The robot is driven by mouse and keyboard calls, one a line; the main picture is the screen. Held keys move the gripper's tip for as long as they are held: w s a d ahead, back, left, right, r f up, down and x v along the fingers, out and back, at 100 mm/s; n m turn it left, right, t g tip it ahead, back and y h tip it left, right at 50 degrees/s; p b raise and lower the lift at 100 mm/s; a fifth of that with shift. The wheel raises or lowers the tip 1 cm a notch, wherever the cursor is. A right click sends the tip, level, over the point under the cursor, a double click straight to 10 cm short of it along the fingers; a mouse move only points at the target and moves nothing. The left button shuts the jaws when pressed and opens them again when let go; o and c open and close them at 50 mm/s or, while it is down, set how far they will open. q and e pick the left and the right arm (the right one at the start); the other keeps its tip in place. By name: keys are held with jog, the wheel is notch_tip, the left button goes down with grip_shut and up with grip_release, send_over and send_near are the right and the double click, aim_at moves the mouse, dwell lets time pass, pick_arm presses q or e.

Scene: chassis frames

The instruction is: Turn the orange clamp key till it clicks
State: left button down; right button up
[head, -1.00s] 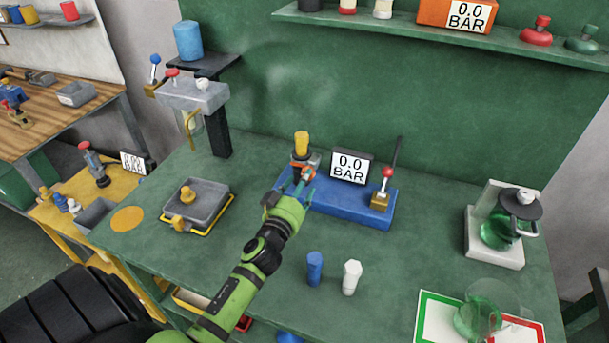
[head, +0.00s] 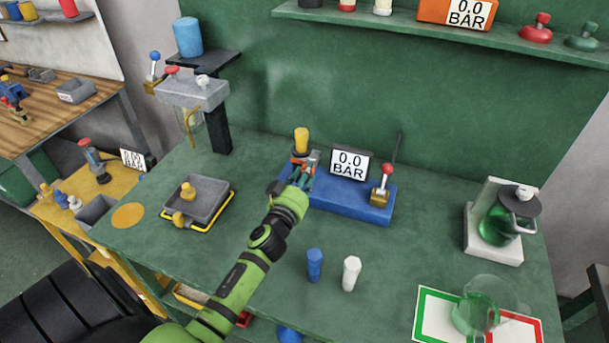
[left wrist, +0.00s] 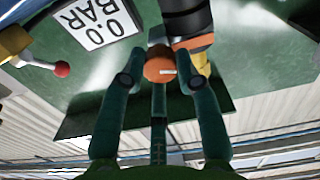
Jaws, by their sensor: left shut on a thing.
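The orange clamp key (left wrist: 160,69) shows in the left wrist view between my fingertips, a rounded orange piece with a small pale mark. My left gripper (left wrist: 160,82) is shut on it. In the head view my left gripper (head: 303,171) is at the left end of the blue fixture (head: 345,207), just below the yellow-capped cylinder (head: 301,142). There the fingers hide most of the key. A display (head: 350,163) on the fixture reads 0.0 BAR. My right gripper is in neither view.
A red-knobbed lever (head: 385,185) stands at the fixture's right end. A blue peg (head: 314,265) and a white peg (head: 351,273) stand in front. A grey tray (head: 202,201) sits left, a green flask (head: 500,226) right. The bench between pegs and flask is clear.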

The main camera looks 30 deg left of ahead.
pick_arm(q)
jog(key=shift+r+m, duration=0.25)
jog(key=shift+m, duration=0.05)
jog(key=m, duration=1)
jog(key=shift+w+r+m+b, duration=0.1)
jog(key=shift+r+m+b, duration=0.05)
jog(key=shift+m+b, duration=0.2)
jog(key=shift+m, duration=0.35)
jog(key=c, duration=0.9)
grip_release()
jog(key=shift+d, duration=0.1)
jog(key=shift+f, duration=0.2)
